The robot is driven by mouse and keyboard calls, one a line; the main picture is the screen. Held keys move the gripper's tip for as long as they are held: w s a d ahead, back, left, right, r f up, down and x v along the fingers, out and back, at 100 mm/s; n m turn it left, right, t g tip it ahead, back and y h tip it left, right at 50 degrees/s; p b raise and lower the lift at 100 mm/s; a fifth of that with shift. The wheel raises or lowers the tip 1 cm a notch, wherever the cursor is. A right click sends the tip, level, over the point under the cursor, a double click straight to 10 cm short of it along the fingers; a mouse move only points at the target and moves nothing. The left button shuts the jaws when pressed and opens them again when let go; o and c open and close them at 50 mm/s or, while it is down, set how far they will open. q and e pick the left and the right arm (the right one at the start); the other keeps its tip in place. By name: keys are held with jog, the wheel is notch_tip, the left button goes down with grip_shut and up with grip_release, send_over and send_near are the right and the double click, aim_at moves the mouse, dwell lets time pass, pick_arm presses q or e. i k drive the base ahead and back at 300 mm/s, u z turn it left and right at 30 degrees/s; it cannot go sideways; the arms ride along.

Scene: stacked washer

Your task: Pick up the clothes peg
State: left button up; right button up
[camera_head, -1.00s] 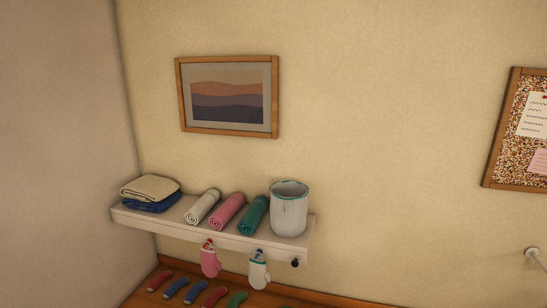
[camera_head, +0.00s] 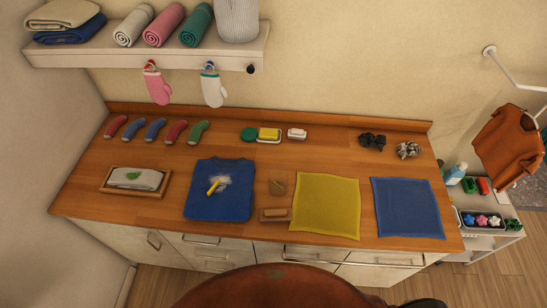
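I cannot single out a clothes peg with certainty. A small tan wooden piece (camera_head: 277,186) lies on the wooden counter (camera_head: 330,150), between the folded blue shirt (camera_head: 232,205) and the yellow cloth (camera_head: 326,205); its shape is too small to tell. Small clips, red above the pink mitten (camera_head: 157,88) and teal above the white mitten (camera_head: 213,91), show under the shelf and may be pegs. Neither of my grippers is in view.
Several socks (camera_head: 154,129), soaps (camera_head: 268,134), a framed tray (camera_head: 135,181), a wooden block (camera_head: 275,214) and a blue cloth (camera_head: 407,208) lie on the counter. A shelf (camera_head: 150,57) hangs above its back left. A brown rounded surface (camera_head: 275,290) fills the bottom centre.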

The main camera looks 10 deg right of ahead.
aim_at(214, 186)
jog(key=k, duration=1.3)
jog(key=u, duration=0.6)
jog(key=i, duration=1.35)
jog(key=z, duration=0.65)
